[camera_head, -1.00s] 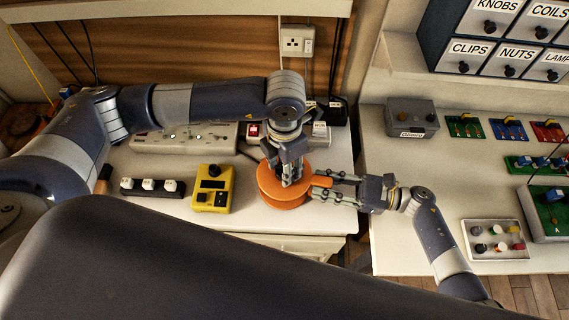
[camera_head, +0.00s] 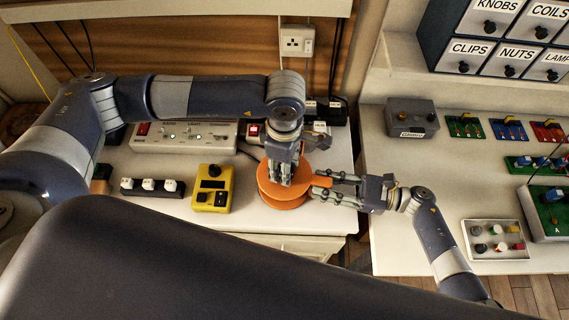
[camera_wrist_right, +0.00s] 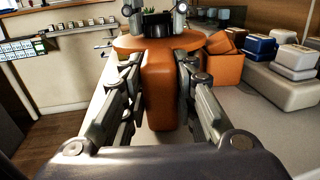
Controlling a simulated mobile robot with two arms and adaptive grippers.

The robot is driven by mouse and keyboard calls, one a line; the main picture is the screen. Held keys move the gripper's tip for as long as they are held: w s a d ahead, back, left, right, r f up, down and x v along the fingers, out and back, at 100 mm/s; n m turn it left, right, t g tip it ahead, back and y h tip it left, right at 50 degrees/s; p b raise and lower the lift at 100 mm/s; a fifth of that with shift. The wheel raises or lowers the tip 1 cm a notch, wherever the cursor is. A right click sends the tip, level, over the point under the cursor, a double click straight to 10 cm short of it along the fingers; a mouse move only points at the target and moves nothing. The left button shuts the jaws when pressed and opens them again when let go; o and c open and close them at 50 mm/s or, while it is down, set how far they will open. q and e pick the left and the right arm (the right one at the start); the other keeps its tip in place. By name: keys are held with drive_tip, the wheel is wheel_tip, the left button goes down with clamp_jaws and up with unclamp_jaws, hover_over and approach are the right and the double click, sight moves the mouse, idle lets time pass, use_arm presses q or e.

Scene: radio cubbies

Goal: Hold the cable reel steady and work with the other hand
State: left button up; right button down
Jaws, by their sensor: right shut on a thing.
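The orange cable reel (camera_head: 288,199) stands flat on the white bench near its right front part. My right gripper (camera_head: 322,187) comes from the right and is shut on the reel's orange handle. In the right wrist view the handle (camera_wrist_right: 160,88) lies between the two fingers, with the reel's round top (camera_wrist_right: 122,42) beyond it. My left gripper (camera_head: 285,178) points down onto the reel's top from above. Its fingertips and whatever is between them are hidden or too small to tell.
A yellow meter (camera_head: 212,188) and a black strip with white switches (camera_head: 152,187) stand left of the reel. A grey panel (camera_head: 180,136) lies behind, under my left arm. Right, across a gap, a second bench (camera_head: 400,190) holds a tray (camera_head: 496,240) and a grey box (camera_head: 411,118).

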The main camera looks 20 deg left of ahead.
use_arm(q)
drive_tip(key=m, duration=1.1)
drive_tip(key=shift+a, duration=0.1)
drive_tip(key=m, duration=0.3)
drive_tip(key=shift+m, duration=0.3)
drive_tip(key=m, duration=0.3)
drive_tip(key=shift+m, duration=0.3)
drive_tip(key=m, duration=0.3)
drive_tip(key=shift+m, duration=0.3)
drive_tip(key=m, duration=0.7)
